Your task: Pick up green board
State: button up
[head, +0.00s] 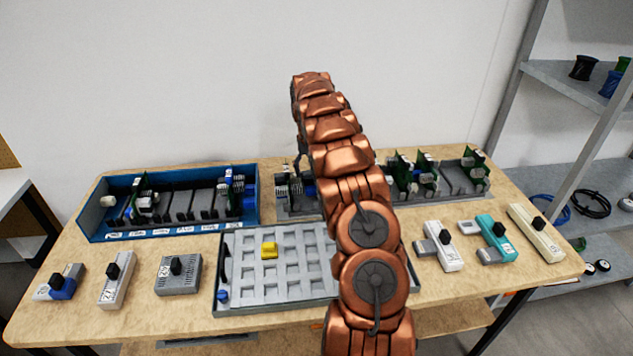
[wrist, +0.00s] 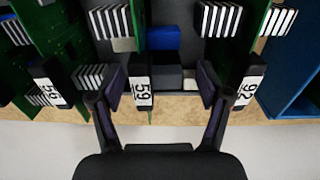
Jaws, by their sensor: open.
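Several green boards stand upright in the grey rack (head: 452,193) at the back right of the table in the head view, among them one board (head: 403,168) and another (head: 472,156). In the wrist view my gripper (wrist: 160,86) is open, its two fingers pointing down at the rack. A green board (wrist: 138,25) with a black-and-white label block (wrist: 141,92) lies in the gap, closer to the left finger. I cannot tell whether they touch. Another green board (wrist: 32,45) is left of the fingers, and one (wrist: 256,25) is to the right. My arm hides part of the rack in the head view.
A blue case (head: 100,222) with upright parts stands at the back left. Several numbered modules lie along the table's front. Shelves (head: 585,80) stand at the right.

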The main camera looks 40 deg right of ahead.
aim_at(311, 178)
jog(key=shift+w+f+p, duration=0.15)
jog(key=shift+f+p, duration=0.45)
jog(key=shift+f, duration=1.25)
jog(key=c, duration=1.4)
jog(key=shift+o, duration=0.2)
notch_tip(311, 178, up, 10)
jog(key=b, duration=0.3)
jog(key=shift+r, duration=0.25)
notch_tip(311, 178, up, 4)
jog(key=shift+f+p, duration=0.1)
jog(key=shift+p, duration=1.15)
